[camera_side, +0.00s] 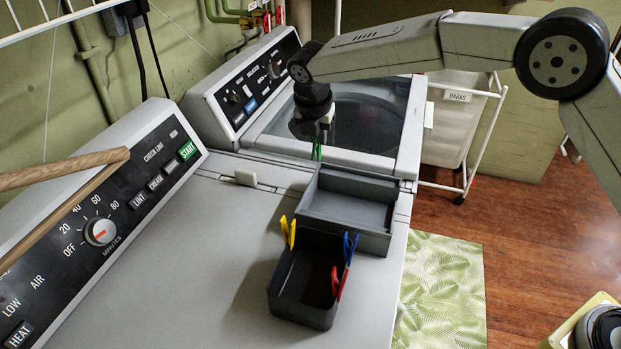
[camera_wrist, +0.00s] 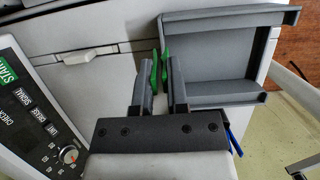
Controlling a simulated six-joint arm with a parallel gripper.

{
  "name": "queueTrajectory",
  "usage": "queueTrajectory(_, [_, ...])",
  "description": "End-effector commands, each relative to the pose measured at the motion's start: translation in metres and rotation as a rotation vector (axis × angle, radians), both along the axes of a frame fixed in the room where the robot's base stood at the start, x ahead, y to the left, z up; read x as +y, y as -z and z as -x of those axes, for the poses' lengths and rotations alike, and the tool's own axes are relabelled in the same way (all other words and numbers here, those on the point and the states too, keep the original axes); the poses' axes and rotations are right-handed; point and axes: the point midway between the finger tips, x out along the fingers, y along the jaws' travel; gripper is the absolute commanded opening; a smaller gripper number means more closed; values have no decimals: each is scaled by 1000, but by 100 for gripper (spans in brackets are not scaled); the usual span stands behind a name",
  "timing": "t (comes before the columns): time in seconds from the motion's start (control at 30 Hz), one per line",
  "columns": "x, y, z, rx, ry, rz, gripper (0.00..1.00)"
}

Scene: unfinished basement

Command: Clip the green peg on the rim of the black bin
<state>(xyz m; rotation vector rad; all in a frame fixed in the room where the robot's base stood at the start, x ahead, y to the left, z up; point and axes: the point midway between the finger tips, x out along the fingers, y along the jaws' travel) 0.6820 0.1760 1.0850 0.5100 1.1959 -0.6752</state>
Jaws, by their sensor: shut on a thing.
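The green peg (camera_side: 317,152) is held in my gripper (camera_side: 319,137), hanging downward by the left back corner of the grey tray. In the wrist view my gripper (camera_wrist: 161,82) is shut on the green peg (camera_wrist: 164,66), close to the tray's left wall; I cannot tell if they touch. The black bin (camera_side: 300,313) stands on the pale machine top, in front of the tray. A yellow peg (camera_side: 288,233) is on its rim at the back left. A blue peg (camera_side: 350,247) and red peg pieces (camera_side: 340,284) are on its right side. In the wrist view my gripper hides the bin.
The shallow grey tray (camera_side: 345,208) lies between my gripper and the bin. The slanted control panel (camera_side: 110,190) rises at the left, with a wooden rod (camera_side: 60,172) across it. The machine top (camera_side: 200,270) left of the bin is clear.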

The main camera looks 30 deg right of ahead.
Motion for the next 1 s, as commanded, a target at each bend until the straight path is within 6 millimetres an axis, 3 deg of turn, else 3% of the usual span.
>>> queueTrajectory(0.27, [0, -18, 0, -2, 1, -1, 0])
queueTrajectory(0.63, [0, -77, 0, -3, 0, -2, 0])
queueTrajectory(1.0, [65, -75, 47, 1, -7, -7, 0])
